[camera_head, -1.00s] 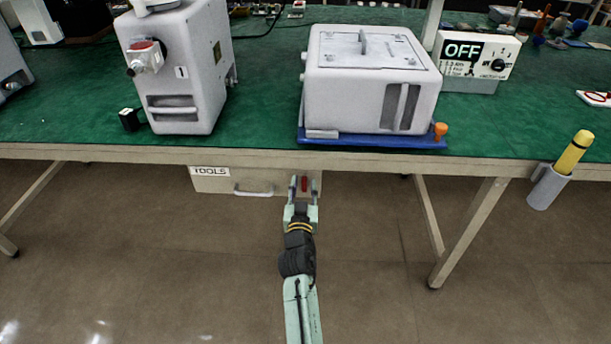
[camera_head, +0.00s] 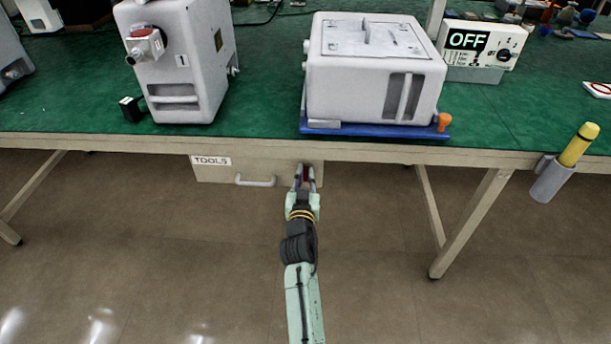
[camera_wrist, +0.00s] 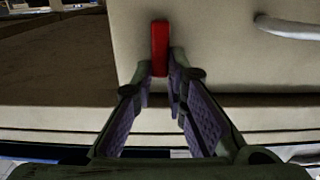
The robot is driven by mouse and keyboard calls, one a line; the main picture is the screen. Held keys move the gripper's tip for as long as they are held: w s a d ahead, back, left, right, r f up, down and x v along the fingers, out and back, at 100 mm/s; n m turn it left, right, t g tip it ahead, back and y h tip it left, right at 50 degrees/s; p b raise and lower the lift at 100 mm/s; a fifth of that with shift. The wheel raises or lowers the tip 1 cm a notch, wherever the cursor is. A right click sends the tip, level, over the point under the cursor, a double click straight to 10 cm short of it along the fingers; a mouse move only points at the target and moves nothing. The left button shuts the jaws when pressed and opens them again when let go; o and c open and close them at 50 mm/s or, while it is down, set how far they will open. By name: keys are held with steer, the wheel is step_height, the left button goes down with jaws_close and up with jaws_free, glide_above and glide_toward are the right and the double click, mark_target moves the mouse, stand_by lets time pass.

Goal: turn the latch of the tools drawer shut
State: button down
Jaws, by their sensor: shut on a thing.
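The tools drawer (camera_head: 222,173) hangs under the bench's front edge, its pale front bearing a TOOLS label and a grey handle (camera_head: 255,182). Its red latch (camera_wrist: 160,48) is a small bar at the handle-free end of the front, standing upright in the wrist view. My gripper (camera_head: 306,172) is at the latch in the head view, its fingers close together there. In the wrist view my gripper (camera_wrist: 160,72) has its fingertips on both sides of the latch's near end, shut on it. The fingers hide part of the latch in the head view.
The green bench (camera_head: 265,98) overhangs the drawer. On it stand a white canister pump (camera_head: 205,60), a white case on a blue tray (camera_head: 345,90) and an OFF box (camera_head: 480,45). A bench leg (camera_head: 470,222) stands right of my arm. The floor around my arm is clear.

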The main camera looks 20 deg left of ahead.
steer(key=shift+n, duration=0.3)
steer(key=shift+s+a+f+n+p, duration=0.1)
steer(key=shift+a+f+n+p, duration=0.3)
steer(key=shift+n, duration=2.45)
steer(key=shift+s+a+f+n+p, duration=0.2)
steer(key=shift+n+p, duration=0.25)
steer(key=shift+n, duration=2.45)
steer(key=shift+w+a+f+n+p, duration=0.15)
steer(key=shift+a+n+p, duration=0.25)
steer(key=shift+n, duration=2.45)
steer(key=shift+f, duration=0.1)
steer(key=c, duration=1.6)
jaws_free()
steer(key=shift+s+f, duration=0.1)
steer(key=shift+f, duration=0.05)
steer(key=v, duration=0.7)
steer(key=shift+s, duration=0.3)
